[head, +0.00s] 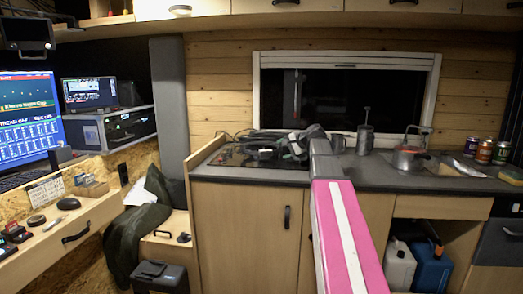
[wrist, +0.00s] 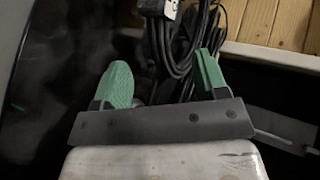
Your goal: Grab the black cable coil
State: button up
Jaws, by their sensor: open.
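The black cable coil (wrist: 172,45) lies on the dark hob at the back of the counter, with a plug end showing at its top in the wrist view. In the head view the cable coil (head: 262,137) shows as dark loops left of my gripper. My gripper (wrist: 160,78) has green fingertips, spread apart, with part of the coil seen between and beyond them. In the head view my gripper (head: 295,146) is low over the hob, partly hidden by my pink arm. I cannot tell whether the fingers touch the cable.
A wooden edge (head: 208,154) bounds the counter's left end. The window wall rises close behind the hob.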

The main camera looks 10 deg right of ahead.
aim_at(277, 150)
jog(key=x, duration=0.4)
jog(key=shift+w+a, duration=0.25)
jog(key=shift+a, duration=0.05)
grip_shut()
jog(key=shift+r, duration=0.1)
